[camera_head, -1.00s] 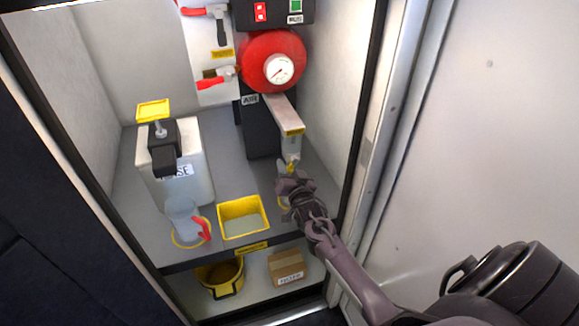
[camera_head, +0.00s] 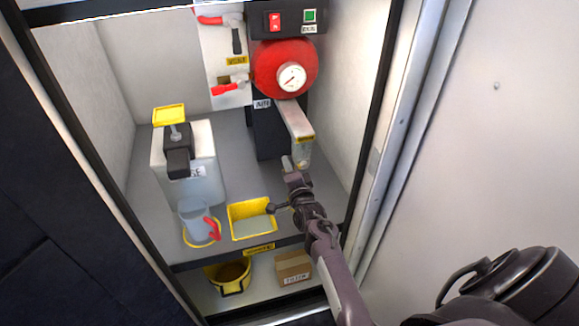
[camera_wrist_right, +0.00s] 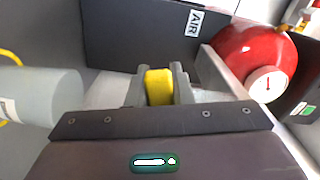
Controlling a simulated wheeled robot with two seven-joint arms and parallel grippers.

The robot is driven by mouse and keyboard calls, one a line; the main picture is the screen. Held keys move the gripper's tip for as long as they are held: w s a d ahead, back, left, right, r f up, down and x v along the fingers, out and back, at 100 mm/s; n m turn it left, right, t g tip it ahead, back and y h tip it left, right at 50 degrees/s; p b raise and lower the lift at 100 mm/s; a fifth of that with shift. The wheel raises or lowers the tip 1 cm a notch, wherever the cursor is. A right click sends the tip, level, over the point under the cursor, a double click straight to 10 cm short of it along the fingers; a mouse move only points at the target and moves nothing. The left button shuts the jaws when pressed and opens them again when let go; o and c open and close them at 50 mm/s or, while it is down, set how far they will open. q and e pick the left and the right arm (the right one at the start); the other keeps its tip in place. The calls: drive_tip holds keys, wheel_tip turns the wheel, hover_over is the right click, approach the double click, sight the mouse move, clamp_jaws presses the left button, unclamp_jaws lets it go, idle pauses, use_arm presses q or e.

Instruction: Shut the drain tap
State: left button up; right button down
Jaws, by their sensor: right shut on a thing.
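The drain tap's yellow handle (camera_wrist_right: 158,87) sits between the fingers of my right gripper in the right wrist view. My right gripper (camera_head: 288,166) is shut on this handle, below the grey arm (camera_head: 296,118) that runs down from the red gauge housing. In the head view the gripper and wrist hide most of the tap. In the right wrist view the fingers stand on both sides of the yellow piece. My left gripper is not in view.
A yellow tray (camera_head: 253,234) and a clear jug (camera_head: 195,220) with a red handle stand on the shelf to the left. A white container (camera_head: 200,180) is behind the jug. The red gauge housing (camera_head: 270,68) is above. The cabinet's right wall is close to my arm.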

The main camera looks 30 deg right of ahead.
drive_tip(key=shift+r+m, duration=0.25)
drive_tip(key=shift+m, duration=0.35)
drive_tip(key=c, duration=1.3)
unclamp_jaws()
drive_tip(key=shift+s+a, duration=0.1)
drive_tip(key=shift+a, duration=0.05)
